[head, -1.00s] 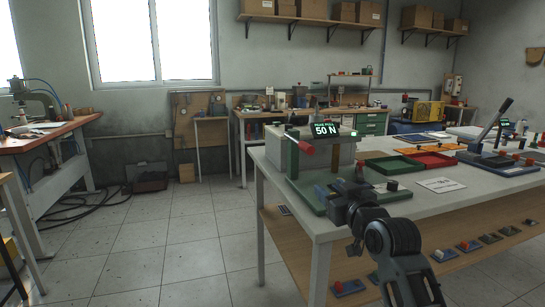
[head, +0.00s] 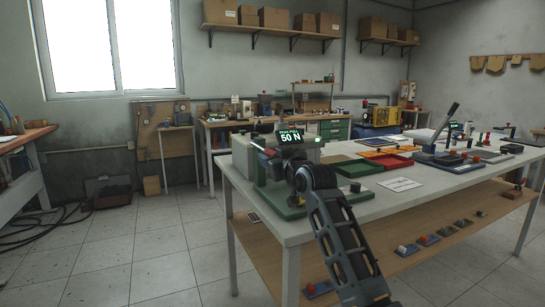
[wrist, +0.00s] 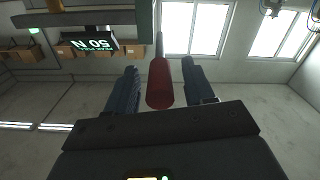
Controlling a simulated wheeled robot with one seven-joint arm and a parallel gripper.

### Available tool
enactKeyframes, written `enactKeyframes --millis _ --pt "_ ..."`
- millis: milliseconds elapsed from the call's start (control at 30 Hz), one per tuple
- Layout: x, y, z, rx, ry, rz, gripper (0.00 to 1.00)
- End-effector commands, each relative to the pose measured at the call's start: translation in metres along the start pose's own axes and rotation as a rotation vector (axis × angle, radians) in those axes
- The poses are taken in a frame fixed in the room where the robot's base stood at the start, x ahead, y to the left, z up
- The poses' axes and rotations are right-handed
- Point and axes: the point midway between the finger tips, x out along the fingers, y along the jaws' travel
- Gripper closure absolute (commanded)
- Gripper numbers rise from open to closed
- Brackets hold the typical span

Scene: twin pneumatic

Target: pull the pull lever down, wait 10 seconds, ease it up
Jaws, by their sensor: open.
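The pull lever shows its red handle (wrist: 160,85) in the wrist view, with its thin rod running on toward the top of the picture. My gripper (wrist: 159,66) is open, with one finger on each side of the handle and a gap to each. In the head view my gripper (head: 264,148) is at the front of the lever unit and hides the handle. The unit's display (head: 290,138) reads 50 N; it also appears upside down in the wrist view (wrist: 92,42). The unit's green base (head: 284,207) rests on the near left corner of the table.
The white table (head: 430,190) holds a green tray (head: 352,168), a red tray (head: 386,161), a white card (head: 400,184) and a blue-based lever fixture (head: 447,158). A wooden shelf (head: 370,260) below carries small parts.

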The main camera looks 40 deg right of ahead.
Motion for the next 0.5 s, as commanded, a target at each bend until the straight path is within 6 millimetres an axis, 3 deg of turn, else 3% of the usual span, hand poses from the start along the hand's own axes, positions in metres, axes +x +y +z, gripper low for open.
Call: enactKeyframes --millis 300,500 --pt "0.0029 -0.0001 -0.0001 0.000 0.000 0.000 0.47" --pt "0.0027 -0.0001 0.0000 0.000 0.000 0.000 0.66"
